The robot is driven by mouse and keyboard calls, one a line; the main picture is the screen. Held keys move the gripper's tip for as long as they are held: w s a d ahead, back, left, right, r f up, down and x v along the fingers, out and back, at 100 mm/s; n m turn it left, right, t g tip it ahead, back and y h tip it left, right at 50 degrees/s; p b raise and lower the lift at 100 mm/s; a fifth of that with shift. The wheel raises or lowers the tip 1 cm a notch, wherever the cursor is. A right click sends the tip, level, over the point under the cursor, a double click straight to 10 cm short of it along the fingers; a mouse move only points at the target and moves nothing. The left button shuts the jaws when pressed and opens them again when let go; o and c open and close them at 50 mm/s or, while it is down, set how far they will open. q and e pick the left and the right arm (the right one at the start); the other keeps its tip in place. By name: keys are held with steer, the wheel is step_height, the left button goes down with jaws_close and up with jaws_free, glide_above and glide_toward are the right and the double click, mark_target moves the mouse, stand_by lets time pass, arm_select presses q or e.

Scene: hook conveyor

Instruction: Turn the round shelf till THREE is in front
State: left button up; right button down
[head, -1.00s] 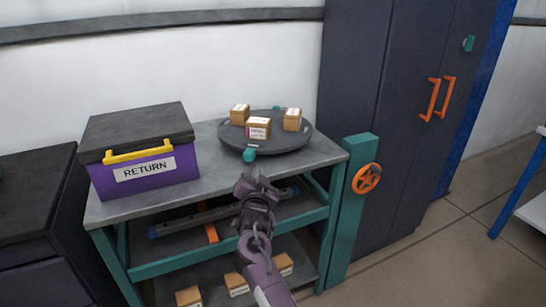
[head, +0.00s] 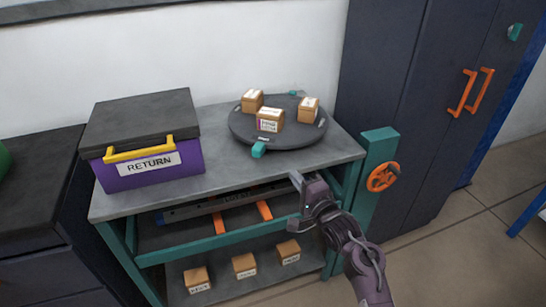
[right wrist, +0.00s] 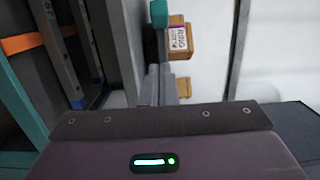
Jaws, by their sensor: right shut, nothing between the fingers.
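The round shelf (head: 300,138) is a dark disc on the grey bench top (head: 215,186). It carries three small cardboard boxes: a front one (head: 270,119), a back left one (head: 252,101) and a right one (head: 308,110). Their labels are too small to read in the head view. A teal knob (head: 258,150) sticks out at the disc's front left rim. My right gripper (head: 297,180) is shut and empty, at the bench's front edge, apart from the disc. The right wrist view shows a labelled box (right wrist: 181,42) and a teal block (right wrist: 159,14). My left gripper is out of view.
A purple RETURN box (head: 150,163) with a black lid stands on the bench's left. An orange handwheel (head: 383,177) on a teal post and a dark cabinet (head: 420,100) are at the right. Several boxes lie on the lower shelf (head: 225,282).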

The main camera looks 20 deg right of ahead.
mark_target(257, 156)
steer(key=w, duration=0.5)
steer(key=w+a, duration=0.1)
steer(key=w, duration=0.1)
steer(key=shift+w+r+p, duration=0.1)
steer(key=shift+w+p, duration=0.2)
steer(key=shift+w, duration=0.05)
steer(key=shift+w+a, duration=0.35)
steer(key=shift+a, duration=0.2)
steer(key=shift+w+a, duration=0.3)
steer(key=shift+a, duration=0.25)
steer(key=shift+w+a+p, duration=0.35)
steer(key=shift+a, duration=0.2)
steer(key=shift+a, duration=0.1)
steer(key=shift+w+a, duration=0.4)
steer(key=shift+a, duration=0.3)
steer(key=shift+w+a, duration=0.4)
steer(key=shift+a, duration=0.25)
steer(key=shift+s+d, duration=0.1)
steer(key=shift+d, duration=0.05)
